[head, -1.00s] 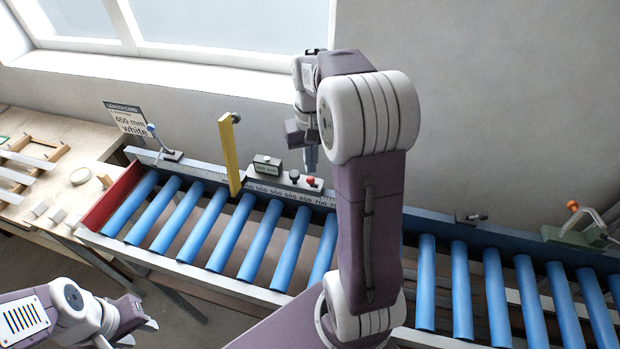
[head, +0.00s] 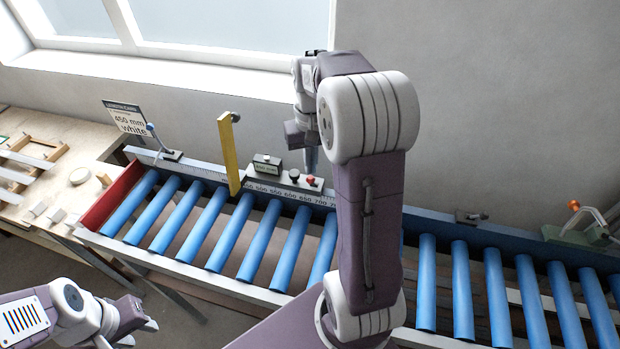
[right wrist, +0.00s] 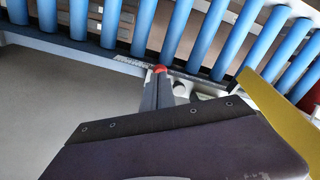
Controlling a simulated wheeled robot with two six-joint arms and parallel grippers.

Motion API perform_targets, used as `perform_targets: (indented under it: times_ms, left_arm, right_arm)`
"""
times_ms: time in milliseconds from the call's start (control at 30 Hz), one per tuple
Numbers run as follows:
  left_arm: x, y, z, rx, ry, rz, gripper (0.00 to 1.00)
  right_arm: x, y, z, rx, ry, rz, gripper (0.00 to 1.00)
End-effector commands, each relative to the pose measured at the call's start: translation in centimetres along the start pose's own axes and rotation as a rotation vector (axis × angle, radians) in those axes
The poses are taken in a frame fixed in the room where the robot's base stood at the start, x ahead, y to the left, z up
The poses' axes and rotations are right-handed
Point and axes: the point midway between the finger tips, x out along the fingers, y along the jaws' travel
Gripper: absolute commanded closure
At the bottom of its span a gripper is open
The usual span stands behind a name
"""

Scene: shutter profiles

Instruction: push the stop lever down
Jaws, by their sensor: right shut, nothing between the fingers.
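A small lever with a red knob (head: 310,180) sits at the right end of the grey stop carriage, and it also shows in the right wrist view (right wrist: 159,69). A tall yellow stop plate (head: 229,153) stands up at the carriage's left end; its edge shows in the right wrist view (right wrist: 282,118). My right gripper (head: 311,166) is shut and empty, pointing down just above the red knob. In the right wrist view its fingertips (right wrist: 158,78) overlap the knob; I cannot tell whether they touch. My left gripper (head: 140,327) is low at the left, away from the conveyor; its jaw state is unclear.
Blue rollers (head: 213,228) run along the conveyor, with a red end plate (head: 108,196) at the left. A ruler strip lies along the back rail. A length card (head: 126,118) reads 450 mm white. A wooden bench (head: 62,185) holds small parts. My right arm hides the middle rollers.

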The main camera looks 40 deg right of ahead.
Motion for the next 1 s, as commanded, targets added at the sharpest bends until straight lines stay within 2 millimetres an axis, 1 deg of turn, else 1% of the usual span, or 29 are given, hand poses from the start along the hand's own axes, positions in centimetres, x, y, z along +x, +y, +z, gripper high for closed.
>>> perform_targets:
  times_ms: [867,1000]
  left_arm:
    - [1.3,0.0,0.1,0.000,0.000,0.000,0.64]
    - [1.1,0.0,0.1,0.000,0.000,0.000,0.64]
  right_arm:
    - [1.9,0.0,0.0,0.000,-0.001,0.000,1.00]
    - [1.6,0.0,0.0,0.000,-0.001,0.000,1.00]
